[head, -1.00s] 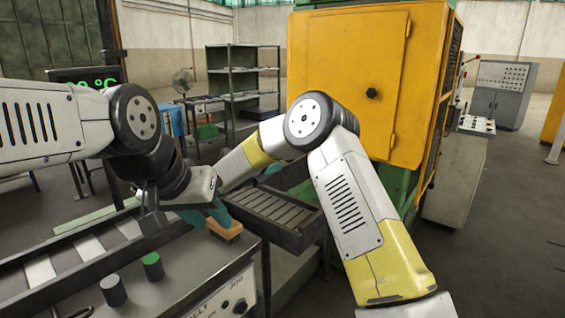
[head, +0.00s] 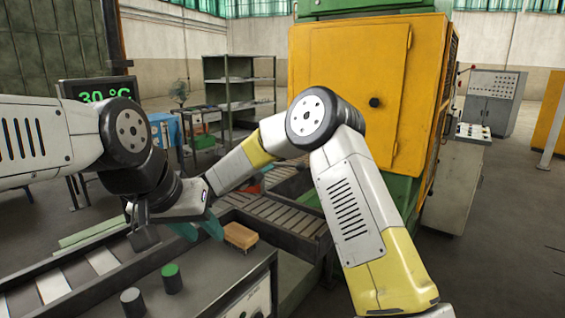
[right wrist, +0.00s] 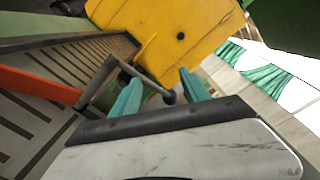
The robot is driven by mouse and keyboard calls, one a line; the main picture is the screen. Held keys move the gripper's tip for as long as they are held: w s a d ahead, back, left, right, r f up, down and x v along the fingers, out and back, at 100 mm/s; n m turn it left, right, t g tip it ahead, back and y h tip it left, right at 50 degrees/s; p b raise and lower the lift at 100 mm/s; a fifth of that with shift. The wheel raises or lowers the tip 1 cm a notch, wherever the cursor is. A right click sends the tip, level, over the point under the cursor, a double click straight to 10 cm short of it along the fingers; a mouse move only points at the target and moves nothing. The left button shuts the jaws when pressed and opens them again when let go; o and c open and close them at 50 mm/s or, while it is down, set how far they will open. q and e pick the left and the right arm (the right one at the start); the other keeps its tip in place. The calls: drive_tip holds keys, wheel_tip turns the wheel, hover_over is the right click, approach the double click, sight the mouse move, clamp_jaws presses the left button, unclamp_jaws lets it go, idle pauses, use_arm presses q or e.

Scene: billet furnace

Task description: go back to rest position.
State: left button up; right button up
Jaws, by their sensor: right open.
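My left gripper (head: 197,229) comes in from the left in the head view. Its teal fingers stand apart with nothing visible between them, over the bench edge just left of a wooden block (head: 241,236). My right arm bends across the middle of the head view, its hand mostly hidden behind the forearm and the left hand. In the right wrist view, my right gripper (right wrist: 160,92) is open, its teal fingers well apart. A dark bent bar with a round knob (right wrist: 169,97) shows between the fingers; I cannot tell whether it touches them.
A yellow furnace cabinet (head: 345,95) stands behind the right arm. A roller conveyor (head: 285,222) runs below the forearm. Grey (head: 132,301) and green-topped (head: 172,279) cylinders stand on the bench. An orange bar (right wrist: 38,86) shows in the right wrist view. Floor at right is open.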

wheel_tip(320, 180, up, 16)
drive_tip(key=s+n+t+y, duration=0.3)
drive_tip(key=n+y, duration=1)
drive_tip(key=n, duration=0.3)
drive_tip(key=s+d+f+n+g, duration=0.3)
drive_tip(key=s+d+f+n, duration=0.2)
drive_tip(key=s, duration=0.7)
drive_tip(key=s+d+f+n+g, duration=0.4)
drive_tip(key=s+d, duration=0.3)
drive_tip(key=s, duration=0.5)
drive_tip(key=s+d+f+n+g, duration=0.4)
drive_tip(key=s+d+f+n, duration=0.1)
drive_tip(key=s, duration=0.7)
drive_tip(key=shift+d+f+n, duration=0.3)
drive_tip(key=shift+d+n, duration=0.3)
drive_tip(key=shift+n, duration=0.5)
drive_tip(key=shift+w, duration=0.1)
drive_tip(key=shift+c, duration=0.2)
